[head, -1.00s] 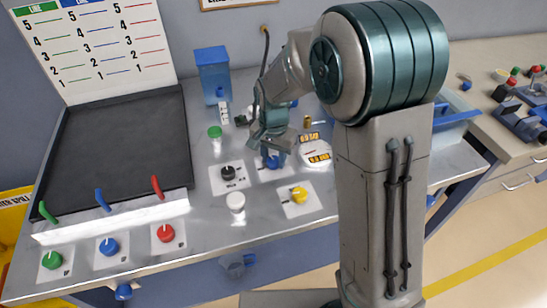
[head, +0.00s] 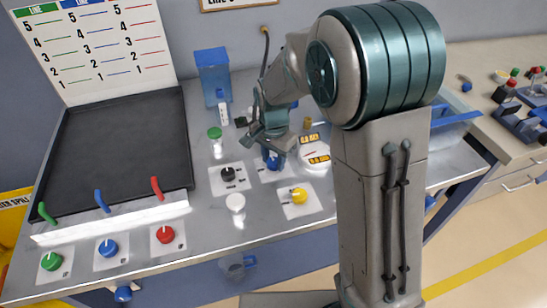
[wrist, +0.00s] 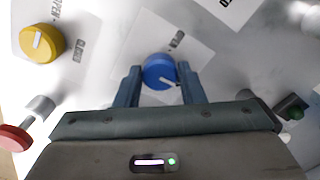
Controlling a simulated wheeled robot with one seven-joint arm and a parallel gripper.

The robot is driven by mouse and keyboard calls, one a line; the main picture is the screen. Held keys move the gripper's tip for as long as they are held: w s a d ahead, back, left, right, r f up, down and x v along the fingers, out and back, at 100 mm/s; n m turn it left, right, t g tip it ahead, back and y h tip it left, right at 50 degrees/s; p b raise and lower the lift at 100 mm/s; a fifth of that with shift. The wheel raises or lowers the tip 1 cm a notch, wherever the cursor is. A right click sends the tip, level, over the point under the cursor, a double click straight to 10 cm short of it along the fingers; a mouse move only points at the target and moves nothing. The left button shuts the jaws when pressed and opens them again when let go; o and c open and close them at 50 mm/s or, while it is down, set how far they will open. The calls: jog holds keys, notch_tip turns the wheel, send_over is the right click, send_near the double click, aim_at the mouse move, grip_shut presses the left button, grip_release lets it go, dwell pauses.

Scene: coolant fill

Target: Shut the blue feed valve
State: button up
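A round blue knob (head: 274,162) with a white pointer line sits on a pale plate on the metal bench, just in front of my gripper (head: 268,142). In the wrist view the blue knob (wrist: 159,72) lies between and slightly beyond the tips of my gripper's fingers (wrist: 159,78). Its pointer line aims to the lower right there. The fingers are apart, one on each side of the knob; I cannot tell whether they touch it. The label beside the knob is partly visible and too small to read.
A black knob (head: 228,174), a white knob (head: 236,203) and a yellow knob (head: 299,196) stand close by. A green-topped piece (head: 215,133) and a blue container (head: 213,72) stand behind. Another blue knob (head: 108,247) is at the front left, between green and red ones.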

aim_at(274, 161)
jog(key=o, duration=0.3)
notch_tip(274, 161, up, 14)
jog(key=shift+f, duration=0.1)
dwell(0.4)
jog(key=shift+d, duration=0.1)
jog(key=shift+s+d+f+n+t, duration=0.4)
jog(key=shift+s+d+n, duration=0.85)
jog(key=shift+s+d, duration=1.45)
jog(key=shift+s+d+f+n+t, duration=0.45)
jog(key=shift+s+d+n, duration=1.1)
jog(key=shift+s, duration=2)
jog(key=shift+s+d+f+n+t, duration=0.2)
jog(key=shift+s+d+n+t, duration=0.6)
jog(key=shift+s+d, duration=2)
jog(key=shift+s+a+g, duration=0.25)
jog(key=shift+s+a, duration=0.05)
